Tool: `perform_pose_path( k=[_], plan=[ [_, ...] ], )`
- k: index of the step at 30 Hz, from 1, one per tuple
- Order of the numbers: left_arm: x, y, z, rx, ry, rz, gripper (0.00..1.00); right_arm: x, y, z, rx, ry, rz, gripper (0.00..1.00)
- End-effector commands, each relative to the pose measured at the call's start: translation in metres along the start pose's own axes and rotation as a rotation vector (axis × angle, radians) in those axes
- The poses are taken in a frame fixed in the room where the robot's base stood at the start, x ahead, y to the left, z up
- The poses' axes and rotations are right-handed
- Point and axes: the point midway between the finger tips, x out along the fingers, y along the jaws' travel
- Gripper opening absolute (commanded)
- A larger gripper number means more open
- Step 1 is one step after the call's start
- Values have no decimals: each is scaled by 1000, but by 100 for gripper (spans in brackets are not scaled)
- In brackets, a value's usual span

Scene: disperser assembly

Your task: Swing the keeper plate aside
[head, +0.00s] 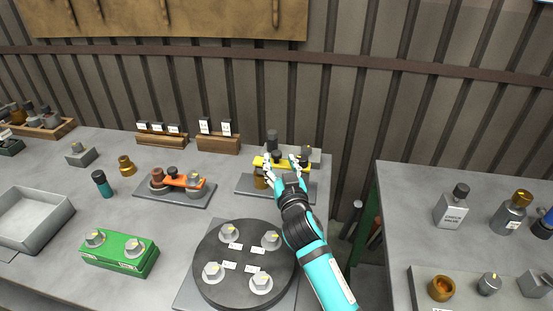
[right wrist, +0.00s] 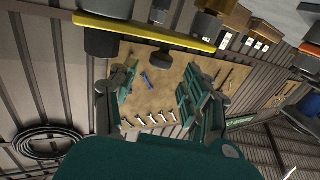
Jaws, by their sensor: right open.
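A yellow bar (head: 268,162), which looks like the keeper plate, lies across dark and brass posts on a grey base plate (head: 246,184) at the back of the table. In the right wrist view the yellow bar (right wrist: 145,31) crosses the upper part, beyond my fingers. A similar orange bar (head: 184,182) lies on another fixture to its left. My right gripper (head: 286,167) is at the yellow bar's right part, fingers spread. Its fingers also show apart in the right wrist view (right wrist: 160,88), with nothing between them. Whether they touch the bar cannot be told. My left gripper is not in view.
A round black turntable (head: 243,278) with several knobs stands in front. A green box (head: 120,254) and a grey tray (head: 34,217) are to the left. Wooden racks (head: 218,143) stand behind. A gap separates the table from the right bench (head: 398,230), which holds bottles.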

Motion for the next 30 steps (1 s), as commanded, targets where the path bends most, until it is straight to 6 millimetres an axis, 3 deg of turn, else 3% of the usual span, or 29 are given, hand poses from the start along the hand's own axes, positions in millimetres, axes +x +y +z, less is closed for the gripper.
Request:
perform_pose_path(
  k=[3,9,21,30],
  plan=[
    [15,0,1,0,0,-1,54,23,0,3,-1,2,-1,49],
    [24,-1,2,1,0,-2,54,44,0,2,-1,1,-1,49],
    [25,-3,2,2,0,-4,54,50,0,0,0,0,0,49],
    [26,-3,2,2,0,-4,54,50,0,0,0,0,0,9]
  ],
)
